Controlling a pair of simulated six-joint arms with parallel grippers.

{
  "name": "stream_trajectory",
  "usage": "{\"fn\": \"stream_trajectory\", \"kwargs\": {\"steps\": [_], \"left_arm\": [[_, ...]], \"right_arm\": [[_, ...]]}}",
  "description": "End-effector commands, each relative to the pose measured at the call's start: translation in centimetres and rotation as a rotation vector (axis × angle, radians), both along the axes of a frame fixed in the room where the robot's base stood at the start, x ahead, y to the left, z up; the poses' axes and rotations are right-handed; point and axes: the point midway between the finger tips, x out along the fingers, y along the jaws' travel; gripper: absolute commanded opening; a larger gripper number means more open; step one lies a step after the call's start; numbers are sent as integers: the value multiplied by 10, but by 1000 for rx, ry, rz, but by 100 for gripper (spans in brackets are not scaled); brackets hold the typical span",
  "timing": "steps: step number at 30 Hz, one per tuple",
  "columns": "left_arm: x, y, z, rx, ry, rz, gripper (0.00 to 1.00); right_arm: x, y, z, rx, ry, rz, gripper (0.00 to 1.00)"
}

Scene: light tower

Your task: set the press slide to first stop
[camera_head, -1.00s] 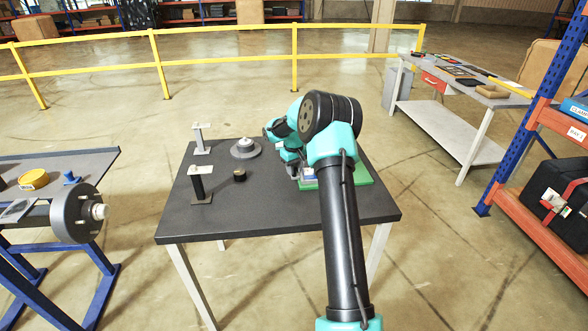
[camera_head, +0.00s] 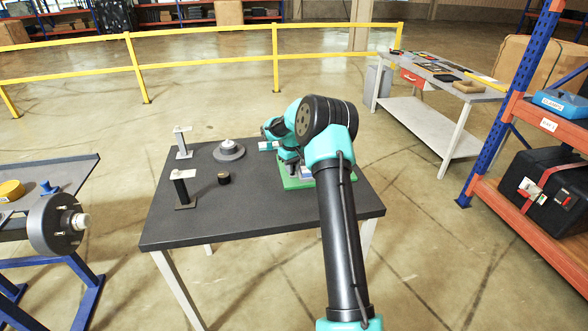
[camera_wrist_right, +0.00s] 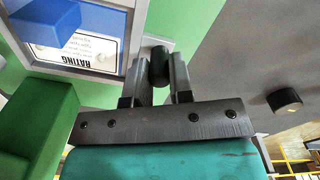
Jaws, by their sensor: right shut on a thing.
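My right gripper (camera_wrist_right: 157,82) is shut on a dark upright cylindrical knob (camera_wrist_right: 159,64), which shows between its two fingers in the right wrist view. The knob is over the edge of a pale strip beside a grey-framed plate (camera_wrist_right: 100,68) with a white "RATING" label and a blue block (camera_wrist_right: 45,20). These sit on a green base (camera_wrist_right: 205,12), which in the head view (camera_head: 298,184) lies at the right of the dark table. My right arm hides much of the base there. I cannot make out the slide's stops. My left gripper is not in view.
The dark table (camera_head: 235,215) also bears two posts with flat tops (camera_head: 183,190) (camera_head: 183,143), a grey stepped disc (camera_head: 229,151) and a small dark cylinder (camera_head: 224,178). Its front middle is clear. A green block (camera_wrist_right: 38,115) is close to my gripper in the wrist view.

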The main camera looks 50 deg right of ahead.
Motion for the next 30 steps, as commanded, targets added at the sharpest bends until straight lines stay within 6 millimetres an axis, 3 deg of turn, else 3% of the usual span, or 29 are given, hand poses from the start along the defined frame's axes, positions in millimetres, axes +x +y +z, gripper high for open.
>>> {"fn": "stream_trajectory", "kwargs": {"steps": [4, 14, 15, 22, 30], "left_arm": [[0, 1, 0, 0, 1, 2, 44], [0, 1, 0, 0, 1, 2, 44], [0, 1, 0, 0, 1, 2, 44], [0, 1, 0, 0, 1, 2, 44], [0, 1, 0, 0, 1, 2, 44]], "right_arm": [[-17, -21, 0, -2, 0, -4, 0], [-21, -25, 0, -1, 0, -2, 0], [-21, -25, 0, -1, 0, -2, 23], [-21, -25, 0, -1, 0, -2, 45], [-21, -24, 0, -1, 0, -2, 46]]}}
